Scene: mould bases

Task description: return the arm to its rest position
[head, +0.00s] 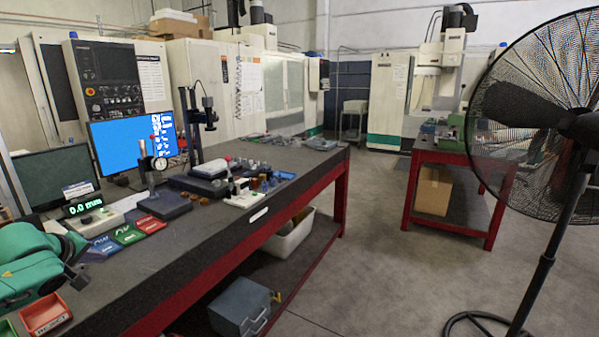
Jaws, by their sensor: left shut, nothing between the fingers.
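My left arm comes in at the lower left, a green and dark arm over the near left end of the workbench (190,238). Its small dark left gripper (78,277) is shut and empty, just above the dark bench top. It is apart from the red bin (46,314) in front of it and from the blue tray (103,246) behind it. My right gripper is not in view.
Green (127,235) and red (150,223) trays, a digital readout (84,206), and a dial gauge stand (165,205) stand behind the gripper. A monitor (135,147) is further back. The bench's near middle is clear. A large fan (548,240) stands at right.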

